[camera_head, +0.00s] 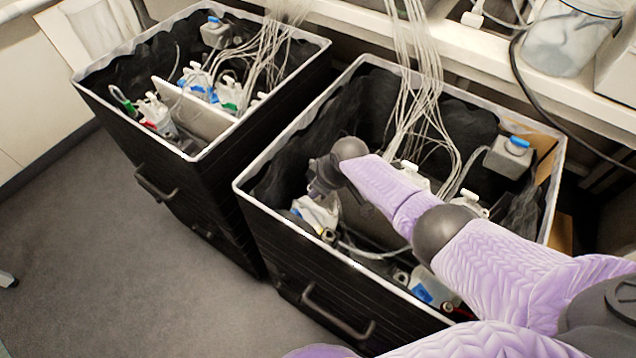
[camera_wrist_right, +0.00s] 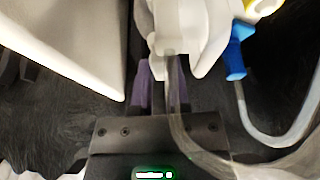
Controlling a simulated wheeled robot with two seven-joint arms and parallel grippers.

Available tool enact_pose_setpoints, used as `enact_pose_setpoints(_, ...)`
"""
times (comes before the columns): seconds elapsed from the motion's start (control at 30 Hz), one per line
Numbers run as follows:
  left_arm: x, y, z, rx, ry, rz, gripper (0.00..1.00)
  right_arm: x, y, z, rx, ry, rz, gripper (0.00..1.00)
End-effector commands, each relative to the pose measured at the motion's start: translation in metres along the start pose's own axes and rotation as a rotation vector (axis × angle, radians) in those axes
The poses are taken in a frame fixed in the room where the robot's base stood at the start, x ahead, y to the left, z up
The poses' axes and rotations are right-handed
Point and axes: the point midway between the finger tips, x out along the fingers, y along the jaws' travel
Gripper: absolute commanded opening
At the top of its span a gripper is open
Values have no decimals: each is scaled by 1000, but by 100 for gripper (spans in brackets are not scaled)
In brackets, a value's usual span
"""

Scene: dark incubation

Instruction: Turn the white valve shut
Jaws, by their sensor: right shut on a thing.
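The white valve (camera_wrist_right: 190,35) shows at the top middle of the right wrist view, with a clear tube running down from it. My right gripper (camera_wrist_right: 160,88) has its purple-grey fingers close together at the valve's lower end and is shut on it. In the head view my right gripper (camera_head: 322,186) reaches down into the near black bin (camera_head: 300,260), above white bottle parts (camera_head: 318,214) at its left side. The gripper and wrist hide most of the valve in the head view. My left gripper is in neither view.
A second black bin (camera_head: 190,185) with bottles and tubing stands at the left. Many thin tubes (camera_head: 405,90) hang into the near bin. A blue connector (camera_wrist_right: 235,60) and a white panel (camera_wrist_right: 70,40) flank the valve. Grey floor (camera_head: 110,260) is clear at the left.

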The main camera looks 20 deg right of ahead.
Motion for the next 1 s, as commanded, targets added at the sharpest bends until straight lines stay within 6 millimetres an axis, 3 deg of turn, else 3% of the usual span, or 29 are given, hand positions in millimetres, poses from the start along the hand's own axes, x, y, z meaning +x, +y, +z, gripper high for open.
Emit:
enact_pose_setpoints(0.73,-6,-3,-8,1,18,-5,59,0,0,0,75,1,31,0)
enact_pose_setpoints(0.77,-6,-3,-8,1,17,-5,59,0,0,0,75,1,31,22)
enact_pose_setpoints(0.9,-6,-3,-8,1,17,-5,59,0,0,0,74,0,31,52)
enact_pose_setpoints(1.0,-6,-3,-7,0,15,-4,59,0,0,0,74,0,31,56)
